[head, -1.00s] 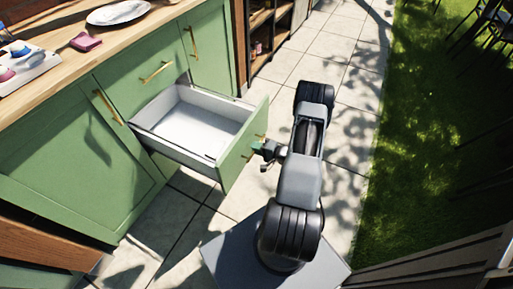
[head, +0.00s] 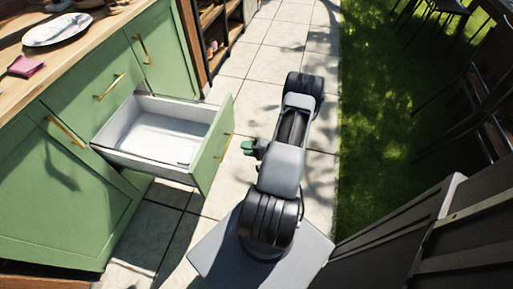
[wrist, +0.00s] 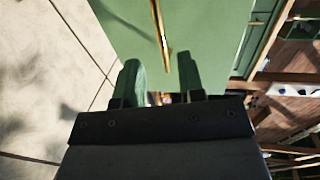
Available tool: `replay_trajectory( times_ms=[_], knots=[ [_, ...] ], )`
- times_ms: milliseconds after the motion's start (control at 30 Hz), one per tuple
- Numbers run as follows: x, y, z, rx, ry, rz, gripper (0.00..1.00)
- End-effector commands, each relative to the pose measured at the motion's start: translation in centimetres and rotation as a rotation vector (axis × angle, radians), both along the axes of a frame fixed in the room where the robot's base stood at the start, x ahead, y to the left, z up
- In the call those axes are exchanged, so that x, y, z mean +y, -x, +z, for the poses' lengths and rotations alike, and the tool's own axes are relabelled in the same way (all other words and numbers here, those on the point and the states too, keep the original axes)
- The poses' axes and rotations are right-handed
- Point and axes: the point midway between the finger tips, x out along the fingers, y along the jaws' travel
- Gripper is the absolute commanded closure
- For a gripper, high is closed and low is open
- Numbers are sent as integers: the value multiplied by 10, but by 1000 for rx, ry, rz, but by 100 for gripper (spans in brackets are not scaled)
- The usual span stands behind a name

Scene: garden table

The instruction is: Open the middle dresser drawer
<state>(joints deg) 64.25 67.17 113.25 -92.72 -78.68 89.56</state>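The green dresser (head: 55,200) stands at the left in the head view. Its drawer (head: 160,128) below the top drawer front is pulled far out, and its white inside looks empty. The drawer's gold handle (head: 225,148) is on its outer face, and the handle also shows in the wrist view (wrist: 160,30). My gripper (head: 247,147) is just right of the handle, with a small gap between them. In the wrist view its two green fingers (wrist: 159,64) are apart with nothing held, and the handle lies beyond their tips.
The closed top drawer front (head: 95,95) and doors with gold handles are around the open drawer. A plate (head: 57,29) and a pink item (head: 26,66) lie on the wooden counter. Open shelves (head: 210,35) stand further back. Paving (head: 270,60) is clear beyond my arm; grass lies right.

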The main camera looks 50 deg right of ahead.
Motion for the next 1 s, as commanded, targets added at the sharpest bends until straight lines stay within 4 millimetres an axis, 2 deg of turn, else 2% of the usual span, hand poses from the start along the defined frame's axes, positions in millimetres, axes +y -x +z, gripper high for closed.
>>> replay_trajectory(
  times_ms=[100, 333, 1000],
  knots=[
    [-10, 18, 5, 0, 0, -4, 64],
    [-20, 36, 9, 0, -1, -1, 64],
    [-22, 40, 9, 0, 0, 1, 64]
  ],
)
